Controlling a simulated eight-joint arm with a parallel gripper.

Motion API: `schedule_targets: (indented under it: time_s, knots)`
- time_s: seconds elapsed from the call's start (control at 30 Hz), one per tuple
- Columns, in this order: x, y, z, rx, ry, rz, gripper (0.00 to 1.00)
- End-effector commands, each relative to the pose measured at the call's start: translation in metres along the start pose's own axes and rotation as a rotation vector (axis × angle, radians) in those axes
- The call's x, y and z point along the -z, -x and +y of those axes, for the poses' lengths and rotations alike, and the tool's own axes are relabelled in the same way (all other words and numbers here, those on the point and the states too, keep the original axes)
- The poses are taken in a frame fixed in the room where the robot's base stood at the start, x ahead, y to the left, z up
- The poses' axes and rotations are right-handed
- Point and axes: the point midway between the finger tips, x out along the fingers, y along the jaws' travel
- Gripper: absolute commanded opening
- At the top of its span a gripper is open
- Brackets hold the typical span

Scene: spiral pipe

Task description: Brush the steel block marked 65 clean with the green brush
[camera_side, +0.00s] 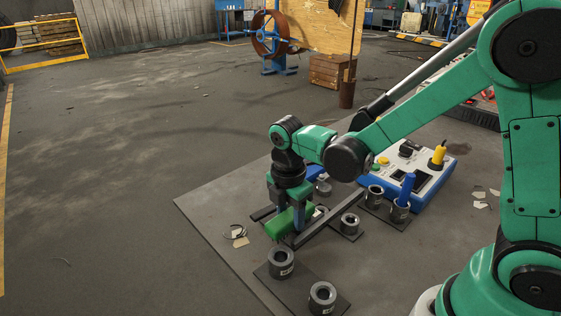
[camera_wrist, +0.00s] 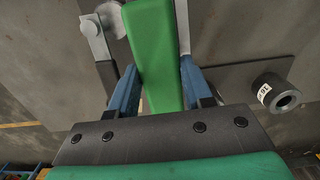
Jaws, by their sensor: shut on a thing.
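The green brush (camera_side: 288,224) is held in my gripper (camera_side: 289,207), low over the plate. In the wrist view the brush (camera_wrist: 155,45) runs between the blue fingers of my gripper (camera_wrist: 158,82). Its bristles are hidden. Several round, hollow steel blocks stand on dark pads. Two are at the front, one left (camera_side: 280,263) and one right (camera_side: 322,297). Another block (camera_side: 349,223) stands right of the brush. The wrist view shows one labelled block (camera_wrist: 275,94) right of my gripper, apart from the brush. I cannot read which block is marked 65.
A blue-handled tool (camera_side: 407,187) stands upright in a block at right. Behind it is a white and blue control box (camera_side: 410,172) with a yellow knob. A dark bar (camera_side: 320,222) lies beside the brush. Scraps (camera_side: 239,238) lie left on the plate.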

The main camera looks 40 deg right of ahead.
Motion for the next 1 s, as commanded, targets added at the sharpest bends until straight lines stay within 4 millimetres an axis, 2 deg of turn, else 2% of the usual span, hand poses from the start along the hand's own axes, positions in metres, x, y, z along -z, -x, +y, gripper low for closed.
schedule_targets:
  time_s: [0.1,0.63,0.73,0.83,1.0]
  knots:
    - [-0.014,0.0,0.0,0.0,-0.007,-0.001,0.0]
    - [-0.062,-0.007,0.0,0.0,-0.006,-0.002,0.0]
    - [-0.063,0.002,0.0,-0.001,-0.002,-0.002,0.0]
    - [-0.065,0.026,-0.001,0.0,-0.002,-0.002,0.0]
    - [-0.065,0.039,-0.001,-0.001,-0.002,-0.002,0.0]
